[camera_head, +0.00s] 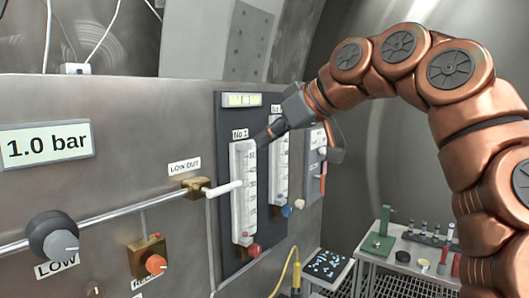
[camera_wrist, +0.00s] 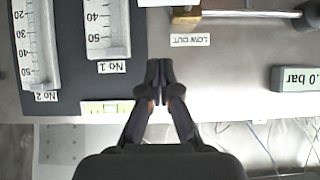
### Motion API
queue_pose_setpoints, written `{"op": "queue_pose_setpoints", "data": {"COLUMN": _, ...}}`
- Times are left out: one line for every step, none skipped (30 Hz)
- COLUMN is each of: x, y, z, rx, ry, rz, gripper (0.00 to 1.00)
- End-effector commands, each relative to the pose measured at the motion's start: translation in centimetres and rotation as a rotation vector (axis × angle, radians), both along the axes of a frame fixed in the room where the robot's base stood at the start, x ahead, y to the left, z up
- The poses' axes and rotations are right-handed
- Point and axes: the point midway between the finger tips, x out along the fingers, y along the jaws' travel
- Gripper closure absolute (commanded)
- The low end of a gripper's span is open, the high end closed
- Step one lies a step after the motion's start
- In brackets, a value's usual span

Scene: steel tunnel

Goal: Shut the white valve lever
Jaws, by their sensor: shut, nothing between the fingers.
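The white valve lever (camera_head: 224,188) sticks out to the right from a brass valve body (camera_head: 194,187) under the LOW OUT label (camera_head: 184,167). It lies roughly in line with the steel pipe, its tip in front of the No 1 flow meter (camera_head: 243,200). My gripper (camera_head: 263,139) is shut and empty, above the lever near the top of that meter, apart from the lever. In the upside-down wrist view my gripper (camera_wrist: 159,68) points towards the brass valve body (camera_wrist: 185,14); a white piece at the top edge looks like part of the lever (camera_wrist: 155,3).
The No 2 flow meter (camera_head: 281,160) stands right of No 1 on the dark panel. Red (camera_head: 253,250) and blue (camera_head: 286,211) knobs project below the meters. A LOW dial (camera_head: 54,236) and a small orange knob (camera_head: 155,264) are at left. A bench (camera_head: 395,250) stands behind at right.

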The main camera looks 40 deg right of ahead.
Motion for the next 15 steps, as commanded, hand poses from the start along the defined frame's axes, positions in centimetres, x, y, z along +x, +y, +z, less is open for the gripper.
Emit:
{"op": "queue_pose_setpoints", "data": {"x": 0.2, "y": 0.1, "z": -0.2, "rx": -0.001, "ry": 0.003, "rz": 0.001, "gripper": 1.00}}
{"op": "queue_pose_setpoints", "data": {"x": 0.4, "y": 0.1, "z": -0.3, "rx": -0.001, "ry": 0.004, "rz": 0.001, "gripper": 1.00}}
{"op": "queue_pose_setpoints", "data": {"x": 0.7, "y": 0.2, "z": -0.5, "rx": -0.001, "ry": 0.005, "rz": 0.001, "gripper": 1.00}}
{"op": "queue_pose_setpoints", "data": {"x": 0.9, "y": 0.2, "z": -0.7, "rx": 0.000, "ry": 0.004, "rz": 0.001, "gripper": 1.00}}
{"op": "queue_pose_setpoints", "data": {"x": 1.1, "y": 0.3, "z": -0.8, "rx": -0.001, "ry": 0.003, "rz": 0.000, "gripper": 1.00}}
{"op": "queue_pose_setpoints", "data": {"x": 1.4, "y": 0.3, "z": -0.9, "rx": 0.000, "ry": 0.000, "rz": -0.001, "gripper": 1.00}}
{"op": "queue_pose_setpoints", "data": {"x": 1.7, "y": 0.4, "z": -1.1, "rx": 0.000, "ry": 0.000, "rz": -0.001, "gripper": 1.00}}
{"op": "queue_pose_setpoints", "data": {"x": 2.0, "y": 0.4, "z": -1.3, "rx": 0.000, "ry": 0.001, "rz": -0.001, "gripper": 1.00}}
{"op": "queue_pose_setpoints", "data": {"x": 2.4, "y": 0.5, "z": -1.6, "rx": -0.001, "ry": 0.004, "rz": -0.001, "gripper": 1.00}}
{"op": "queue_pose_setpoints", "data": {"x": 2.7, "y": 0.6, "z": -1.9, "rx": 0.000, "ry": 0.005, "rz": -0.001, "gripper": 1.00}}
{"op": "queue_pose_setpoints", "data": {"x": 2.9, "y": 0.7, "z": -2.1, "rx": -0.001, "ry": 0.005, "rz": 0.001, "gripper": 1.00}}
{"op": "queue_pose_setpoints", "data": {"x": 3.3, "y": 0.8, "z": -2.2, "rx": 0.000, "ry": 0.003, "rz": -0.001, "gripper": 1.00}}
{"op": "queue_pose_setpoints", "data": {"x": 3.6, "y": 0.8, "z": -2.4, "rx": 0.000, "ry": 0.001, "rz": -0.001, "gripper": 1.00}}
{"op": "queue_pose_setpoints", "data": {"x": 3.9, "y": 0.8, "z": -2.5, "rx": 0.001, "ry": 0.000, "rz": -0.003, "gripper": 1.00}}
{"op": "queue_pose_setpoints", "data": {"x": 4.3, "y": 0.9, "z": -2.8, "rx": 0.000, "ry": 0.002, "rz": -0.003, "gripper": 1.00}}
